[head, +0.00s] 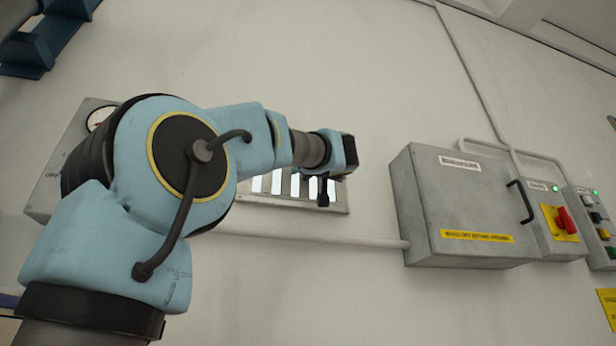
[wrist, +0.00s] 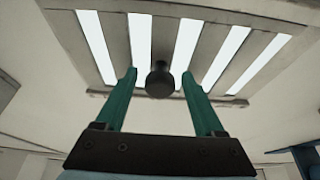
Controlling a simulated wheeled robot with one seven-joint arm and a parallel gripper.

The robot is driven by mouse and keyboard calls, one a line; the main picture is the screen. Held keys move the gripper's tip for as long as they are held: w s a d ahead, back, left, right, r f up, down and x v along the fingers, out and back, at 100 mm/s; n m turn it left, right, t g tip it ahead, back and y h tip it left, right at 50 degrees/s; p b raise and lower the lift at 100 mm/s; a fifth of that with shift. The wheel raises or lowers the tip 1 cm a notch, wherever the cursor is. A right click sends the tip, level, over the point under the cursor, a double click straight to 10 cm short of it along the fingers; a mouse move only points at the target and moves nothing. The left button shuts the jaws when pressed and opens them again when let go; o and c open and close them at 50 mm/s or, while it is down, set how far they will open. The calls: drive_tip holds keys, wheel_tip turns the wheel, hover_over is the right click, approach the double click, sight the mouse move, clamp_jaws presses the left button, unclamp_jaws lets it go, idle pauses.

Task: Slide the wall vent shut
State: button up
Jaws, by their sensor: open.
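The wall vent (head: 337,201) is a metal plate with several upright slots on the wall, partly hidden behind my arm in the head view. In the wrist view the vent (wrist: 115,66) fills the top, and its slots show bright, so they stand open. A dark round knob (wrist: 160,80) sits at the vent's lower part; it also shows in the head view (head: 323,194). My gripper (wrist: 160,83) has two green fingers spread apart, one on each side of the knob. I cannot see either finger touching it.
A grey metal cabinet (head: 455,205) with a black handle stands right of the vent, with a red-and-yellow switch box (head: 560,220) beside it. A conduit (head: 310,240) runs along the wall below the vent. A panel with a gauge (head: 98,118) is behind my arm at left.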

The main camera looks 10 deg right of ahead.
drive_tip(key=shift+c, duration=0.3)
clamp_jaws()
idle(0.9)
